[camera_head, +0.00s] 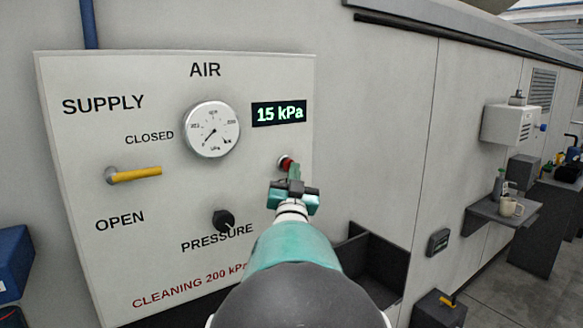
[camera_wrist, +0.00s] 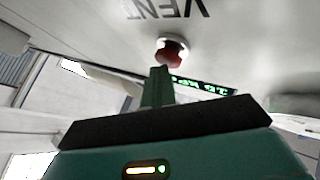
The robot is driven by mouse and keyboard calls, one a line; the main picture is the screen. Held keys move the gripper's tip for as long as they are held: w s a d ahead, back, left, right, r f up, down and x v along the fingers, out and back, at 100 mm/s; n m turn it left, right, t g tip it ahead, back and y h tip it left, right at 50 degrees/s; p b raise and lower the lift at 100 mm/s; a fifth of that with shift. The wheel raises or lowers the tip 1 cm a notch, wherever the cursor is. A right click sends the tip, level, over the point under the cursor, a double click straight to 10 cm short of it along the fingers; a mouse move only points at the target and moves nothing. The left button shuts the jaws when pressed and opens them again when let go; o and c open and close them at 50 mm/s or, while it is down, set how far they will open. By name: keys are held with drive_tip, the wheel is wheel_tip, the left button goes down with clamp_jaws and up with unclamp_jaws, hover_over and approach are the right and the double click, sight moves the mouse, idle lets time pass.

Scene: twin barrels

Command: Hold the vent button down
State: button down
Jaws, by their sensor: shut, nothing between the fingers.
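The red vent button (camera_head: 285,162) sits on the AIR panel (camera_head: 75,200), below the green display (camera_head: 278,113) that reads 15 kPa. In the wrist view the red button (camera_wrist: 172,53) stands out from a pale collar, near the upside-down word VENT (camera_wrist: 165,9). My gripper (camera_head: 294,173) is shut and empty, its tip at the button and partly over it in the head view. In the wrist view my gripper's fingers (camera_wrist: 158,80) end at the button's lower left edge. I cannot tell whether they touch it or whether it is pressed in.
The panel also has a round gauge (camera_head: 211,129), a yellow-handled supply lever (camera_head: 135,174) lying level between CLOSED and OPEN, and a black pressure knob (camera_head: 223,219). A dark open bin (camera_head: 375,262) is below right. A shelf with a mug (camera_head: 510,207) is further right.

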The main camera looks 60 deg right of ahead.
drive_tip(key=shift+s+a, duration=0.4)
drive_tip(key=shift+s, duration=0.4)
drive_tip(key=shift+s, duration=0.1)
drive_tip(key=shift+s+a, duration=0.4)
drive_tip(key=shift+s, duration=0.3)
drive_tip(key=shift+s+a, duration=0.35)
drive_tip(key=shift+s, duration=0.4)
drive_tip(key=shift+s+a, duration=0.4)
drive_tip(key=shift+s, duration=0.3)
